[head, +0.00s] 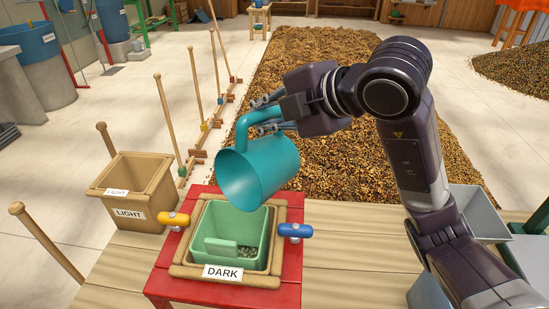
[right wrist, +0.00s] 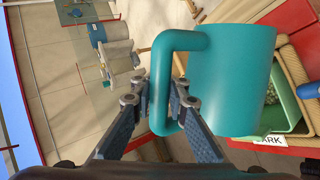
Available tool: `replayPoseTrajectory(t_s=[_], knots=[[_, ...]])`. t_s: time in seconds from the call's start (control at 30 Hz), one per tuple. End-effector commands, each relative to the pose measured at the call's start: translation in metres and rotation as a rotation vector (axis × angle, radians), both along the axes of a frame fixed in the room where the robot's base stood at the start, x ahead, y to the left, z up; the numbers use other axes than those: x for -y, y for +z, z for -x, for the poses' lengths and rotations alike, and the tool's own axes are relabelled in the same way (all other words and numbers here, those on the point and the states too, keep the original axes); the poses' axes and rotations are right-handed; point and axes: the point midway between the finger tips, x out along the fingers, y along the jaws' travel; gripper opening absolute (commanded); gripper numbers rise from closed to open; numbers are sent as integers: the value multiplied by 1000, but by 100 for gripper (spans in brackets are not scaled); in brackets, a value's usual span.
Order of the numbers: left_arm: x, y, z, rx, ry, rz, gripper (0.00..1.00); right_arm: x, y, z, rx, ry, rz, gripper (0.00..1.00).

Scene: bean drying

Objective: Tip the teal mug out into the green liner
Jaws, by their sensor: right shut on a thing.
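The teal mug (head: 270,167) is held in the air above the green liner (head: 228,219), tilted with its mouth facing the lower left. My right gripper (head: 264,114) is shut on the mug's handle; the right wrist view also shows the teal mug (right wrist: 232,82) with its handle between the fingers (right wrist: 161,98). The liner sits inside a wooden box labelled DARK (head: 185,262), and some small greyish beans (head: 249,251) lie on its floor. No falling beans show, and I cannot tell whether the mug holds any. My left gripper is out of view.
The DARK box stands on a red stand (head: 295,255) with a yellow knob (head: 173,219) and a blue knob (head: 295,231). A wooden LIGHT box (head: 125,190) stands to the left. A large bed of beans (head: 320,60) lies behind.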

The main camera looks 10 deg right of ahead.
Motion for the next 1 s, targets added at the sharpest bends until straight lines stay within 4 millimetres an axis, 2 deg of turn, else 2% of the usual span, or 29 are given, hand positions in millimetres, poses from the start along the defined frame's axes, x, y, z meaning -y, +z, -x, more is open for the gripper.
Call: replayPoseTrajectory(t_s=[0.2,0.5,0.87,1.0], knots=[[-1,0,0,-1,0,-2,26,1,1,-1,-2,-1,-4,0],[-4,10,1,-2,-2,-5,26,25,-1,-21,-139,-3,-169,0],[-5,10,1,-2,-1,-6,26,29,-3,-24,-163,1,-205,0],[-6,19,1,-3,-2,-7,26,38,-3,-31,-220,-4,-271,0]])
